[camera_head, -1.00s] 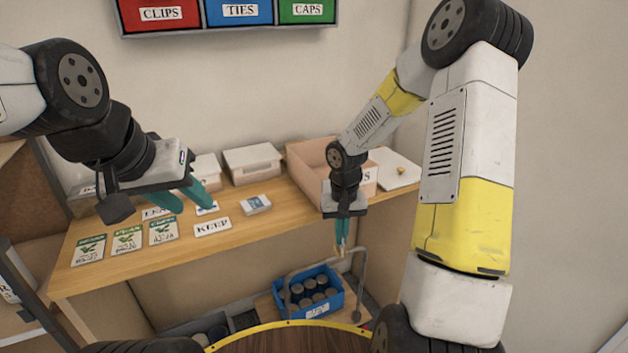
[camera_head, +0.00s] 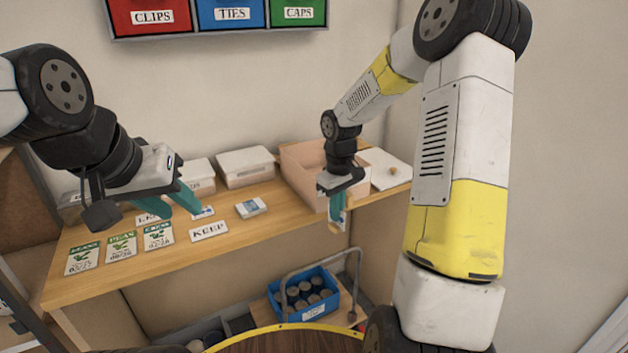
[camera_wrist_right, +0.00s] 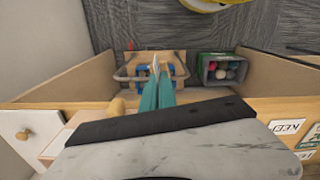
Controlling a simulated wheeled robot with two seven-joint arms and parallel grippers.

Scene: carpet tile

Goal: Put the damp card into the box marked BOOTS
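My left gripper (camera_head: 168,207) is open above the left part of the table, its teal fingers apart. A white-and-blue card (camera_head: 203,212) lies just beyond its right finger. I cannot tell which card is damp. My right gripper (camera_head: 335,222) hangs near the table's front edge, before a pinkish open box (camera_head: 298,172). Its fingers lie close together in the right wrist view (camera_wrist_right: 158,72). A small pale piece shows at the tips; I cannot tell whether it is held. The word BOOTS is not readable anywhere; the pinkish box's front is partly hidden.
Several seed packets (camera_head: 121,246) and a KEEP sign (camera_head: 209,231) lie on the table. A blue-and-white pack (camera_head: 251,208) lies behind them. White boxes (camera_head: 245,166) stand along the wall. A blue crate (camera_head: 318,308) of round items sits low on a cart.

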